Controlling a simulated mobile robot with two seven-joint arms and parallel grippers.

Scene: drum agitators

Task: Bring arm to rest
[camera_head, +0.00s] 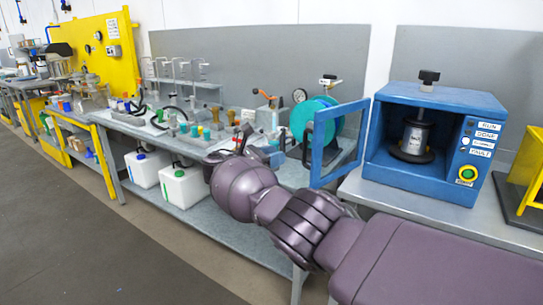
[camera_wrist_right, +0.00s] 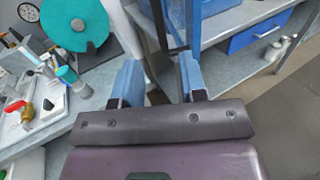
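My right arm reaches in from the lower right of the head view. Its gripper (camera_head: 264,152) is over the middle bench, left of the blue cabinet's open door (camera_head: 318,150). In the right wrist view its two blue fingers (camera_wrist_right: 160,78) stand apart with nothing held between them. The blue door frame shows just beyond the fingers in that view, and I cannot tell whether they touch it. My forearm hides part of the bench's front edge. My left gripper is not in view.
The blue cabinet (camera_head: 474,108) holds a dark drum (camera_head: 415,138) and has labelled buttons. A teal disc (camera_head: 308,117) stands behind my gripper, close to it. Bottles and fittings crowd the bench at left. White canisters (camera_head: 183,186) sit on the lower shelf. The floor (camera_head: 100,250) at left is clear.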

